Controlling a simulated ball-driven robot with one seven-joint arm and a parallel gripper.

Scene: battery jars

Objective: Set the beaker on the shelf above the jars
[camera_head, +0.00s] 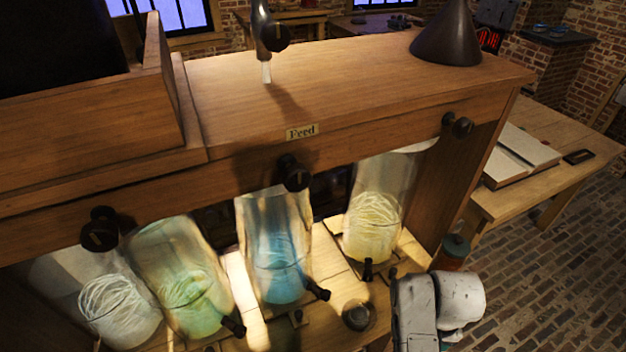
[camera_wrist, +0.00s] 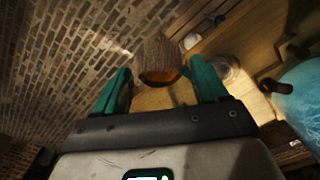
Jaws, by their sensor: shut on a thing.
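My gripper (camera_wrist: 160,70) has teal fingers, closed on a small glass beaker (camera_wrist: 160,76) with amber-brown content, seen between the fingertips in the wrist view. In the head view a teal fingertip and a reddish-brown bit of the beaker (camera_head: 449,260) show at the lower right, right of the jars and below the shelf top; my white arm hides the rest. The wooden shelf (camera_head: 350,85), with a "Feed" label on its front, runs above several glass jars. One jar (camera_head: 275,250) holds blue liquid, another (camera_head: 190,290) green, another (camera_head: 372,220) yellowish.
On the shelf top, a dark cone (camera_head: 446,38) stands at the right, a dark spout (camera_head: 268,38) at the middle and a wooden box (camera_head: 90,125) at the left. The top between spout and cone is clear. Black knobs (camera_head: 458,125) stick out in front. A side table (camera_head: 560,160) holds an open book.

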